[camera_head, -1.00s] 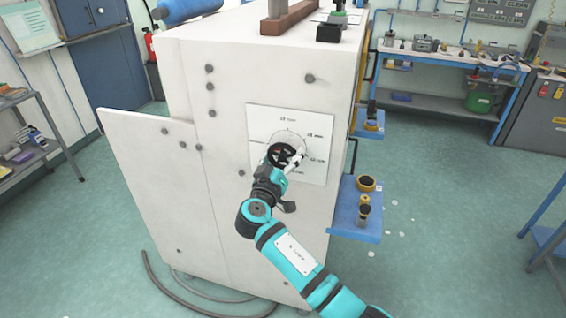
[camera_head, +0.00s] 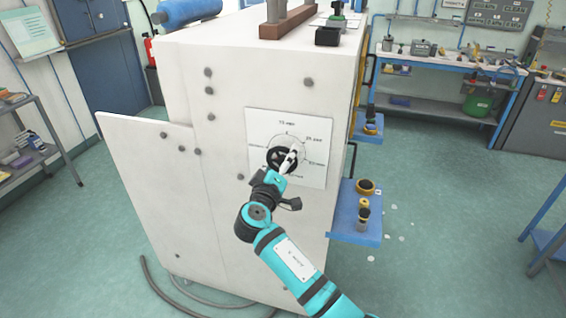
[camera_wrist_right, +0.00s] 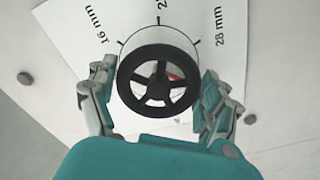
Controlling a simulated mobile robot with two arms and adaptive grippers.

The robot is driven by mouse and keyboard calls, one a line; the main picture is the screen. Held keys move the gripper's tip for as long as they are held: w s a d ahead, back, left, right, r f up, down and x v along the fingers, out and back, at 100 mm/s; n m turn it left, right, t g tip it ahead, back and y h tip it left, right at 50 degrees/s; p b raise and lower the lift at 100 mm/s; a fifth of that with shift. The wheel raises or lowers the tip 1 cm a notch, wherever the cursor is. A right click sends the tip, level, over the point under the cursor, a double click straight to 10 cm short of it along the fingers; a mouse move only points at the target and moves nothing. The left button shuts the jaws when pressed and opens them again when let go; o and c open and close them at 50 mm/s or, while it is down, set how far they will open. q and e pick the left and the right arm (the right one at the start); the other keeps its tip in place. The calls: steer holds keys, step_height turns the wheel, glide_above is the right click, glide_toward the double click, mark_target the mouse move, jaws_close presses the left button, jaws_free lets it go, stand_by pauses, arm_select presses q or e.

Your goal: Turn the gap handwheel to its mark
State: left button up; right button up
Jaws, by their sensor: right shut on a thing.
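The black spoked gap handwheel (camera_head: 279,158) sits on a white dial plate (camera_head: 318,175) on the front of the pale machine cabinet. My right gripper (camera_head: 283,161) is at the handwheel, its arm coming up from below. In the right wrist view the handwheel (camera_wrist_right: 158,86) lies between the two fingers of my right gripper (camera_wrist_right: 160,82), which is shut on its rim. The dial plate (camera_wrist_right: 85,25) shows "16 mm" at left and "28 mm" at right, with a tick above the wheel. A bit of red shows behind the spokes. My left gripper is not in view.
A blue side shelf (camera_head: 345,225) with small round parts juts out right of the cabinet (camera_head: 180,75). A pale panel (camera_head: 140,185) sticks out at its left. Hoses (camera_head: 160,285) lie on the floor below. The green floor (camera_head: 440,215) at right is mostly clear.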

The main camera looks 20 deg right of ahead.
steer(key=shift+f, duration=0.15)
steer(key=o, duration=1)
steer(key=shift+s+a, duration=0.1)
steer(key=v, duration=1.1)
steer(key=shift+s+a, duration=0.25)
steer(key=shift+s, duration=0.05)
